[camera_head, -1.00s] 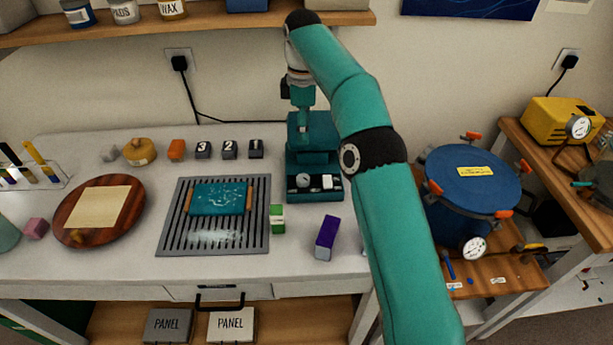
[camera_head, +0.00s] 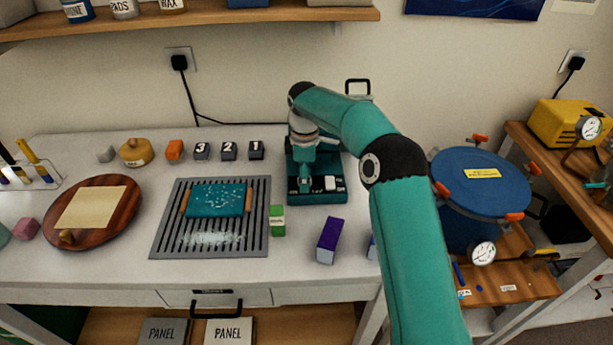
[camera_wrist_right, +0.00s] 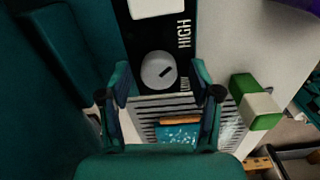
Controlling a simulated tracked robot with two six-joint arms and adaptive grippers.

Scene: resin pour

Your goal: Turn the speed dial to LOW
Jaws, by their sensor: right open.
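The speed dial (camera_wrist_right: 158,70) is a round pale knob with a short dark mark, on a black panel labelled HIGH and LOW in the right wrist view. The mark slants between the labels' directions; I cannot tell its exact setting. The panel is on the base of a teal machine (camera_head: 333,168) at the back of the bench. My right gripper (camera_wrist_right: 160,80) is open, its fingertips on either side of the dial with visible gaps; I cannot tell their height above the panel. In the head view it hides the dial. My left gripper is not in view.
A white block-like control (camera_wrist_right: 155,8) sits beside the dial. A green-and-white block (camera_head: 277,221) and a purple block (camera_head: 329,240) stand in front of the machine. A slotted grey tray (camera_head: 165,235) with a teal panel (camera_head: 217,200) lies to the left.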

